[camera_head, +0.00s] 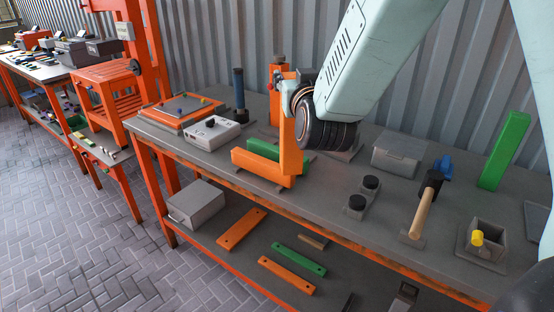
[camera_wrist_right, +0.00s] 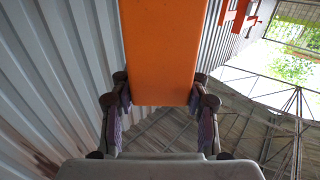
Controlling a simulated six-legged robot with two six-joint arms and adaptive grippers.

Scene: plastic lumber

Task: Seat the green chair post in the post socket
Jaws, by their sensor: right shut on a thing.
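The green post (camera_head: 504,150) stands upright at the right back of the bench, apart from my grippers. A grey open-topped square block (camera_head: 495,252) near the front right edge looks like the post socket; a yellow knob sits at its side. My right gripper (camera_head: 293,98) is shut on an orange board (camera_head: 290,138), held upright above the left part of the bench. In the right wrist view the orange board (camera_wrist_right: 163,50) lies between both fingers. Its lower end overlaps low orange and green boards; I cannot tell if it touches them. My left gripper is out of view.
A low orange board (camera_head: 258,168) and a green one (camera_head: 264,149) lie on the bench. A mallet (camera_head: 424,205), black-topped grey blocks (camera_head: 356,206) and a grey box (camera_head: 399,153) stand between there and the green post. A corrugated wall (camera_head: 220,50) closes the back.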

